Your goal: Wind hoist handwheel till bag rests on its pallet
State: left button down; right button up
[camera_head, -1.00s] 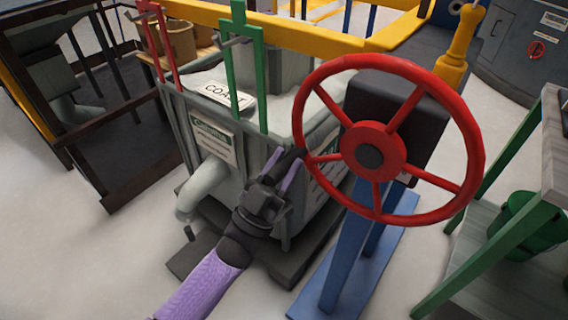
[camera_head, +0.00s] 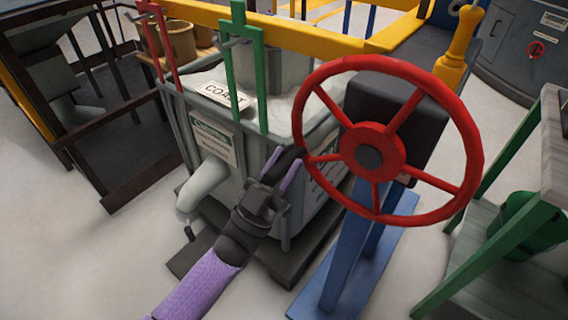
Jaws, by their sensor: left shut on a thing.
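The red handwheel (camera_head: 373,148) with several spokes and a dark hub stands on a blue post (camera_head: 345,255) in the head view. My left gripper (camera_head: 296,160) reaches up from the bottom and is shut on the wheel's rim at its left side. The wrist is dark and the forearm purple. My right gripper is not in view.
A yellow beam (camera_head: 330,38) crosses behind. A green-legged table (camera_head: 500,200) with a green bucket (camera_head: 530,225) is at the right. Floor at the lower left is clear.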

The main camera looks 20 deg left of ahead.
aim_at(407, 82)
pick_arm(q)
jog(key=shift+r, duration=0.15)
